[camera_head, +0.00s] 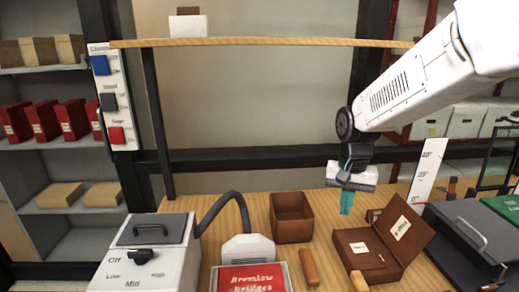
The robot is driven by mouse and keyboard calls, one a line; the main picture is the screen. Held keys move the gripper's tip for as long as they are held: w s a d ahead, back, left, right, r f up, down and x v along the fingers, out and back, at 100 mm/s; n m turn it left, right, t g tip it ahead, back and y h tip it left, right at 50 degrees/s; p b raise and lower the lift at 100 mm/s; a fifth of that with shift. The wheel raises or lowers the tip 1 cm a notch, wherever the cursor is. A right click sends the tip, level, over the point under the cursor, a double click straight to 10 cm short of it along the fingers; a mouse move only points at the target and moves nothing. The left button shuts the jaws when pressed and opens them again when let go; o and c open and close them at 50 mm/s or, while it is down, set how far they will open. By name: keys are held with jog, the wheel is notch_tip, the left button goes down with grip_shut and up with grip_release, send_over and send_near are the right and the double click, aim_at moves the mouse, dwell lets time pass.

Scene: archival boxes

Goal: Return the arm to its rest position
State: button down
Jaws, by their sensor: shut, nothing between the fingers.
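My white arm reaches in from the upper right of the head view. My gripper (346,203) hangs from its end, with teal fingers pointing down, shut and empty. It is above the wooden table (250,211), between a small open brown box (292,217) on its left and an open lidded brown box (372,250) on its right. I cannot tell exactly how high the fingertips are over the table.
A grey-white machine with a dial (150,255) and hose stands at the left. A red box labelled "Bromlow Bridges" (252,280) lies at the front. A dark case with a handle (468,240) is at the right. A wooden shelf (260,42) spans behind.

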jog(key=s+r+n+t, duration=0.1)
jog(key=s+r, duration=0.3)
jog(key=s, duration=0.8)
jog(key=s+r+n, duration=0.3)
jog(key=s+n, duration=0.1)
jog(key=s, duration=0.9)
jog(key=shift+d+r+t, duration=0.2)
jog(key=shift+r+t, duration=0.15)
jog(key=shift+t, duration=0.05)
